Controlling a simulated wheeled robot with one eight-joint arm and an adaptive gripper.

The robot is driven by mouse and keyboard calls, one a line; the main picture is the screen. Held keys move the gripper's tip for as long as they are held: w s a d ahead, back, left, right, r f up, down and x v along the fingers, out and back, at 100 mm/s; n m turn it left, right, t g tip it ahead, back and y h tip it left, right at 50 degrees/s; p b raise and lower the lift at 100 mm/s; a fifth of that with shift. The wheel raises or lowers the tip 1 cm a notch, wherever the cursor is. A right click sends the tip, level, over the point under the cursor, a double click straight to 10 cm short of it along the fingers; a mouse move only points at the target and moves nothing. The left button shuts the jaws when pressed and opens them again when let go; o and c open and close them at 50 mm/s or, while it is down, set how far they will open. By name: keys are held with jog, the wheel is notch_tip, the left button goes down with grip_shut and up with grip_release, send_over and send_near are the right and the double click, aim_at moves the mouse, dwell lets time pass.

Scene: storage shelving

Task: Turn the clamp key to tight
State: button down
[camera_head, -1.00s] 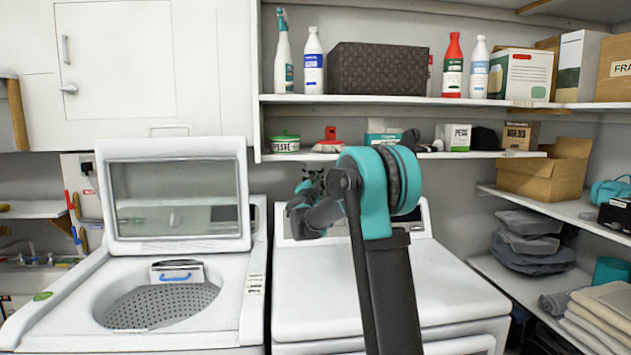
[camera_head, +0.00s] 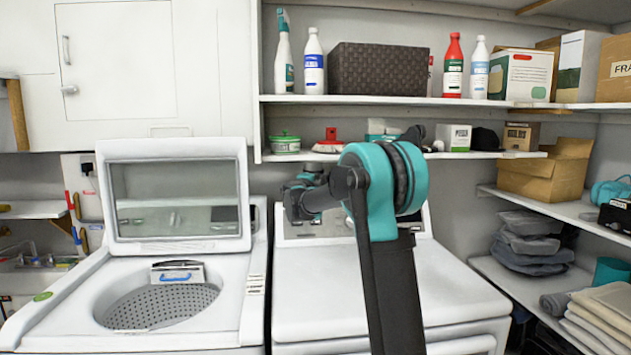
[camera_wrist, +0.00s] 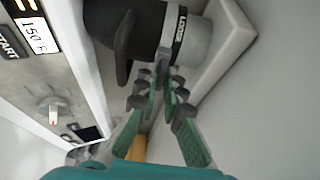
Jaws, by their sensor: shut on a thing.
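In the wrist view a clamp fitting shows at the top, with a black body (camera_wrist: 125,20) and a silver-grey collar (camera_wrist: 205,42). A dark band (camera_wrist: 180,38) on it reads "LOOSE". A black tab (camera_wrist: 124,62) sticks out below the black body. My gripper (camera_wrist: 162,78) has green-backed fingers that come together just below the band. It is shut on a small part there, apparently the clamp key, which the fingertips mostly hide.
The wrist view shows a control panel (camera_wrist: 50,75) with a knob (camera_wrist: 55,112) at left and a pale wall at right. In the head view, an open-lid washer (camera_head: 170,200) stands left of the white machine (camera_head: 465,285). Shelves with bottles and boxes (camera_head: 378,69) are above.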

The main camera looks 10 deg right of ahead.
dwell(0.4)
jog(key=c, duration=1.7)
grip_release()
jog(key=shift+s, duration=0.1)
jog(key=v, duration=1.2)
jog(key=shift+d, duration=0.1)
